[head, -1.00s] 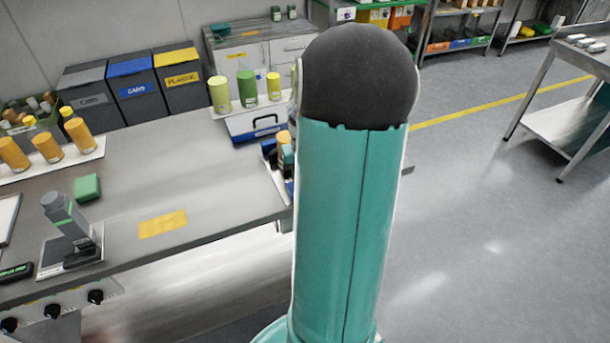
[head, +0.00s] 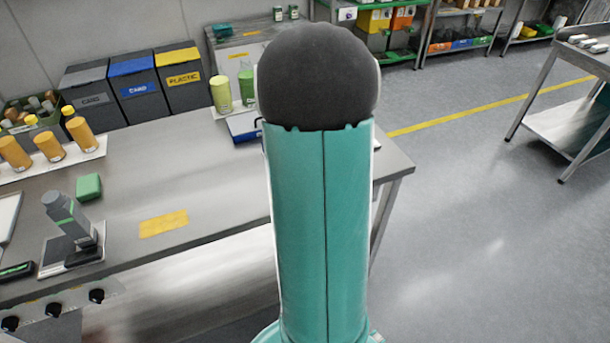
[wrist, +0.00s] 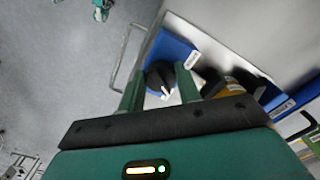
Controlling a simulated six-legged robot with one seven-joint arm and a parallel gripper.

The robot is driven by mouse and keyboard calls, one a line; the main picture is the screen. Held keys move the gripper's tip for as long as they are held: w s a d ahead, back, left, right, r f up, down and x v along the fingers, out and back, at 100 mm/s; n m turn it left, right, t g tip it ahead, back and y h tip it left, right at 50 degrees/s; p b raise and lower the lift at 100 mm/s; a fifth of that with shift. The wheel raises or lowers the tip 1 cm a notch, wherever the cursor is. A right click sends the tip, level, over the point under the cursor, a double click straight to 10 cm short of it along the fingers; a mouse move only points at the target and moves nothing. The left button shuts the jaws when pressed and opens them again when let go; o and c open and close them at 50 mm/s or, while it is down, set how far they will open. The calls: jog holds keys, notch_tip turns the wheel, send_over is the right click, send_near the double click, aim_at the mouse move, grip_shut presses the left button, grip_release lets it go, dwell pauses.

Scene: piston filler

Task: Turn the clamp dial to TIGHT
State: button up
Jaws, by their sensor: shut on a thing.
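In the wrist view a black dial (wrist: 156,82) with a white pointer mark sits at the near side of a blue block (wrist: 172,47). My gripper (wrist: 158,76) has its two green fingers on either side of the dial and is shut on it. The pointer slants across the dial, toward the lower right of the picture. I cannot read any TIGHT mark. In the head view my arm hides the gripper, the dial and the block.
Dark and orange items (wrist: 232,88) stand close right of the fingers in the wrist view. Open floor (head: 470,220) lies right of the bench.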

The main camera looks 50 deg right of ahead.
jog(key=shift+m, duration=1)
jog(key=o, duration=1)
jog(key=shift+c, duration=0.2)
notch_tip(320, 180, up, 14)
jog(key=shift+f, duration=0.1)
